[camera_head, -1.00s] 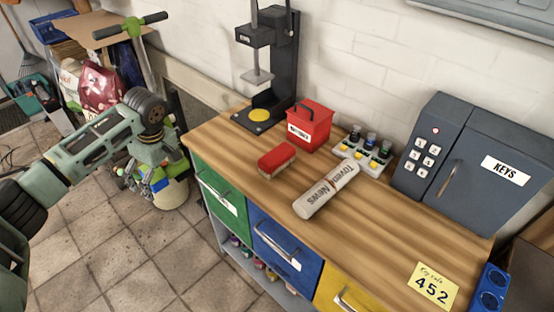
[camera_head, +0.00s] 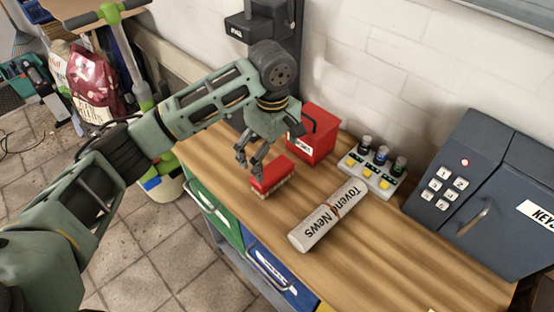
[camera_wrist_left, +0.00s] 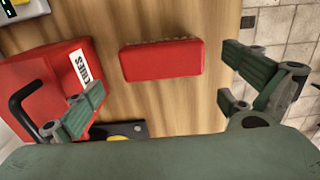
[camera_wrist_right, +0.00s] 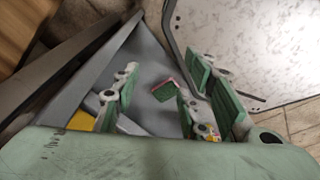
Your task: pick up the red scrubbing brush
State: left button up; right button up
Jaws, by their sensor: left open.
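The red scrubbing brush (camera_head: 272,175) lies on the wooden workbench near its left edge, red back up and pale bristles down. In the left wrist view the brush (camera_wrist_left: 161,60) lies crosswise, ahead of and between the open fingers. My left gripper (camera_head: 253,162) hangs over the brush's left end, its fingers pointing down. In its wrist view the left gripper (camera_wrist_left: 165,105) is open and empty, with bench surface around the brush. My right gripper (camera_wrist_right: 160,105) shows only in its own wrist view, fingers apart, away from the brush.
A red box with a black handle (camera_head: 315,133) stands close behind the brush. A rolled newspaper (camera_head: 325,217) lies to the right. The bench front (camera_head: 400,265) is clear.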

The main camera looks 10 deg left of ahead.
aim_at(274, 170)
pick_arm(q)
jog(key=f, duration=0.2)
jog(key=s+f+p, duration=0.1)
jog(key=f, duration=0.1)
jog(key=shift+f, duration=0.1)
jog(key=shift+w+f+p, duration=0.25)
jog(key=shift+f+p, duration=0.05)
jog(key=shift+f, duration=1.25)
jog(key=c, duration=0.9)
pick_arm(e)
jog(key=s, duration=0.1)
jog(key=s+r, duration=0.1)
jog(key=s, duration=0.1)
jog(key=shift+s+d+r, duration=0.1)
jog(key=shift+s+r, duration=0.15)
jog(key=shift+s, duration=0.05)
pick_arm(q)
jog(key=shift+r, duration=0.1)
